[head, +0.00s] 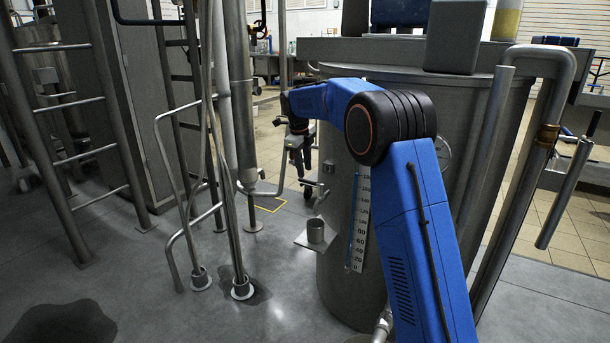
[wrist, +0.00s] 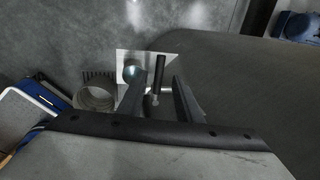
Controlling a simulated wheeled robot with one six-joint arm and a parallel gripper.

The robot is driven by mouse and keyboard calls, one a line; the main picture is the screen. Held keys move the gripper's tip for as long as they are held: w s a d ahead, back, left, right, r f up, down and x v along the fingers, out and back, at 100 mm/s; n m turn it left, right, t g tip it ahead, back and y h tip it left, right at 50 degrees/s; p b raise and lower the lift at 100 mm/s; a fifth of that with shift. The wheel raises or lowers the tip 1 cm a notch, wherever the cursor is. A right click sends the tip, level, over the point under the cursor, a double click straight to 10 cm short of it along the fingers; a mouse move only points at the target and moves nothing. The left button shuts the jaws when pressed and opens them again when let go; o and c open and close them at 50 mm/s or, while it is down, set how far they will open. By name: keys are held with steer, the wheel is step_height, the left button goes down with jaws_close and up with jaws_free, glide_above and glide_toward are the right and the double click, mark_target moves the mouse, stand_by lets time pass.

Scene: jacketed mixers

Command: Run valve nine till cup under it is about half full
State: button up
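A small metal valve (head: 318,188) sticks out of the side of a large grey tank (head: 340,270); no number is readable on it. A small grey cup (head: 315,231) stands upright below it on a square metal plate (head: 307,242). My gripper (head: 303,178) is beside the valve, above the cup. In the wrist view my gripper (wrist: 159,95) has its fingers apart, with a dark valve handle (wrist: 159,72) between them, not visibly clamped. The cup (wrist: 130,71) shows partly behind the left finger. Its fill level cannot be told, and no stream is visible.
A blue and white level scale (head: 358,220) runs up the tank beside the cup. Vertical pipes (head: 235,220) and a ladder (head: 60,130) stand at left. A ribbed round object (wrist: 95,93) shows at left in the wrist view.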

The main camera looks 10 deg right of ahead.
step_height(320, 180, up, 13)
steer(key=s+a, duration=0.1)
steer(key=shift+s+a, duration=0.4)
stand_by(0.8)
steer(key=s+d+r+n+t, duration=0.15)
steer(key=s+n, duration=0.35)
steer(key=s, duration=0.5)
steer(key=s+d+n+y, duration=0.1)
steer(key=s+d+n, duration=0.25)
steer(key=s, duration=0.75)
steer(key=s+d+r+n, duration=0.1)
steer(key=s+d+n, duration=0.1)
steer(key=s+n, duration=0.6)
steer(key=s+f+n, duration=0.3)
steer(key=s+f, duration=0.3)
steer(key=s, duration=0.4)
steer(key=s+d+f+n+t, duration=0.1)
steer(key=s+f+n, duration=0.3)
steer(key=s, duration=0.5)
steer(key=s+d+f+n, duration=0.1)
steer(key=s+f+n, duration=0.2)
steer(key=s+f, duration=0.5)
steer(key=s, duration=0.2)
steer(key=shift+s+d+t+y, duration=0.15)
steer(key=shift+s+t+y, duration=0.15)
steer(key=shift+t, duration=0.05)
